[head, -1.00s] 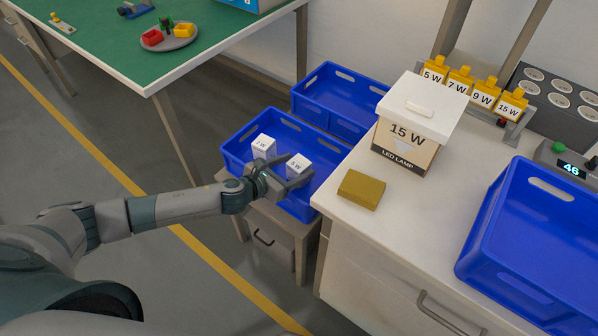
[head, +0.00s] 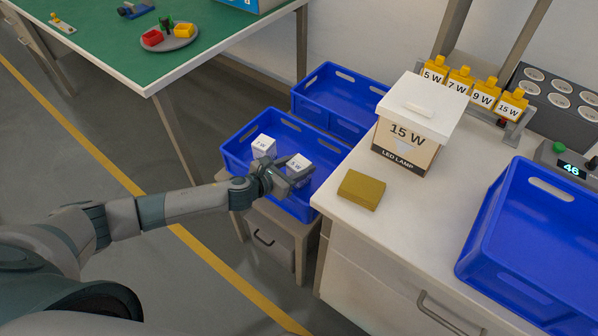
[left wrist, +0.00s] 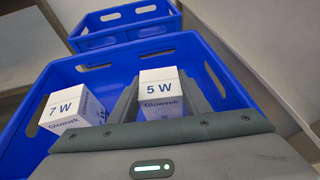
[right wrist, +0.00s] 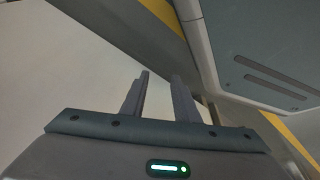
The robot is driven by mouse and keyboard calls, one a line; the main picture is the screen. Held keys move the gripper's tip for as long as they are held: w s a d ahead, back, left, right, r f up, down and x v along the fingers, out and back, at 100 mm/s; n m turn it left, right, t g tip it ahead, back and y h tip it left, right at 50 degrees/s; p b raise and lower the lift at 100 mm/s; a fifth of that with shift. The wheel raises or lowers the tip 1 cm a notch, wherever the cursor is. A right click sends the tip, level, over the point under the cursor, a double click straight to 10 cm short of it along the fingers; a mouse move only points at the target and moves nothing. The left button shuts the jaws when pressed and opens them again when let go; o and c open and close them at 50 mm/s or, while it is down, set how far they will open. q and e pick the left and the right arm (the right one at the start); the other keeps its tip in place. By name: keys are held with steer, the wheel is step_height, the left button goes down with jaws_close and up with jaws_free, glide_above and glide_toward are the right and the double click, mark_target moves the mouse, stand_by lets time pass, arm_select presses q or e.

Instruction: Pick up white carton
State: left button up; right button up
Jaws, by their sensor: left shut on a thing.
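A white carton marked 5 W (head: 299,163) stands in the near blue crate (head: 233,150). My left gripper (head: 302,171) is shut on this carton, with a finger on either side of it. The same 5 W carton (left wrist: 160,92) shows between the grey fingers in the left wrist view. A second white carton, marked 7 W (head: 263,146), stands to its left in the crate, apart from the gripper; it also shows in the left wrist view (left wrist: 75,109). My right gripper (right wrist: 160,76) is open and empty in the right wrist view.
Another blue crate (head: 342,82) stands behind. The white workbench (head: 350,222) on the right holds a yellow-brown block (head: 361,189), a 15 W lamp box (head: 405,148), and a large blue crate (head: 480,235). A green-topped table (head: 100,45) is at the upper left.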

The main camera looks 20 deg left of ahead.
steer(key=shift+w, duration=0.15)
